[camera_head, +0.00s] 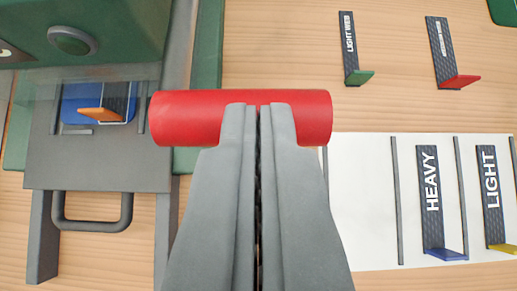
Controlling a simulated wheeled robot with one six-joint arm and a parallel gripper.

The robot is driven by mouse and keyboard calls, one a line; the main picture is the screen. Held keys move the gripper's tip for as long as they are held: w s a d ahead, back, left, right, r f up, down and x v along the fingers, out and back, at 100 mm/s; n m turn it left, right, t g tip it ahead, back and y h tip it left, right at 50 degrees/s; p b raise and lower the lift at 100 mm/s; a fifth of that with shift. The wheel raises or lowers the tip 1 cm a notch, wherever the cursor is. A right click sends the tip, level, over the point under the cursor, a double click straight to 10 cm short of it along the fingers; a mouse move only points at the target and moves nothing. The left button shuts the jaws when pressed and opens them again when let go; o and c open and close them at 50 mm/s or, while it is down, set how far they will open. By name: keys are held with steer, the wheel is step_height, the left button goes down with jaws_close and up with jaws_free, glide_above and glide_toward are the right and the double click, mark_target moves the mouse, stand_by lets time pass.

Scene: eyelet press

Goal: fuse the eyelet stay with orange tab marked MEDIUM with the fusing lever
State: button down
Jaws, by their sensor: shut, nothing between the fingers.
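The stay with the orange tab (101,114) lies in a blue holder (70,104) on the grey slide of the press at left. A clear panel covers part of it, and no MEDIUM marking can be read. The red cylindrical grip of the fusing lever (180,118) lies crosswise in the centre. My gripper (257,108) is shut and empty, with its fingertips over the middle of the red grip. I cannot tell whether they touch it. The rest of the lever is hidden.
The green press body (100,25) stands at upper left; a grey pull handle (92,224) is on its slide. A white mat (360,210) at right bears the HEAVY stay (431,195) and LIGHT stay (491,185). Green-tab (350,45) and red-tab (440,50) stays stand behind it.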

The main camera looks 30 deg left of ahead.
stand_by(0.6)
steer(key=r+v, duration=0.1)
steer(key=v, duration=1.2)
steer(key=shift+w+a, duration=0.2)
steer(key=shift+w, duration=0.15)
steer(key=s+d+f+m+t+h, duration=0.2)
steer(key=s+d, duration=0.4)
steer(key=s, duration=0.5)
steer(key=s+d+f+m+t+h, duration=0.3)
steer(key=s+d+f+t, duration=0.3)
steer(key=s, duration=0.5)
steer(key=shift+s+d+m+t, duration=0.3)
steer(key=shift+m+t, duration=0.4)
steer(key=shift+m, duration=0.2)
steer(key=shift+f, duration=0.1)
stand_by(2.6)
